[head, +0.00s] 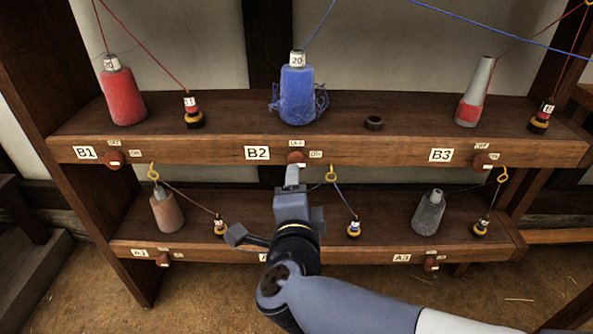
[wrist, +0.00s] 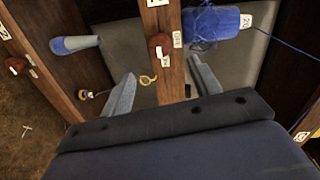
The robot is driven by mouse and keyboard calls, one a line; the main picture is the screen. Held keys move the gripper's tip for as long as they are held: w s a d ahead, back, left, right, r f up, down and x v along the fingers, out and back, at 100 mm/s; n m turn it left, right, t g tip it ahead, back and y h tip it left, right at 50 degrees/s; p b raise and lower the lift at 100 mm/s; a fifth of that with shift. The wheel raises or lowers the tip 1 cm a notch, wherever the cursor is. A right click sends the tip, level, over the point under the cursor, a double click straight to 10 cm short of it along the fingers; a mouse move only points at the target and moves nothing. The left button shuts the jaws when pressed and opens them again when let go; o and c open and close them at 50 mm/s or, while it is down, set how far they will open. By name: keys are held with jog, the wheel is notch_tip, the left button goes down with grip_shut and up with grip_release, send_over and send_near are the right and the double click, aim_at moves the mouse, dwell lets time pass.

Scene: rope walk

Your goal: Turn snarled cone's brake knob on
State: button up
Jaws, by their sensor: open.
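The snarled cone (head: 297,95) is blue, with loose tangled thread around its lower part. It stands upright on the upper shelf at B2, and it also shows at the top right of the wrist view (wrist: 211,24). Its brake knob (head: 296,158) is a small red-brown knob on the shelf's front board below it. In the wrist view the knob (wrist: 159,46) lies beyond the fingers, roughly between their lines, and a pale mark shows on it. My gripper (head: 292,177) is open and empty, just below and in front of the knob. Contact is not visible.
Small plates sit by the knob (head: 316,154), too blurred to read surely. A yellow ring (head: 331,174) hangs close right of my gripper, with thread running down. Red cones (head: 122,95) (head: 473,100) flank the blue one. My arm hides part of the lower shelf (head: 385,215).

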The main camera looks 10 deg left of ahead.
aim_at(297, 159)
jog(key=shift+v, duration=0.95)
jog(key=shift+w, duration=0.1)
jog(key=b+x, duration=0.3)
jog(key=x, duration=0.7)
jog(key=shift+w, duration=0.3)
jog(key=shift+a+f, duration=0.1)
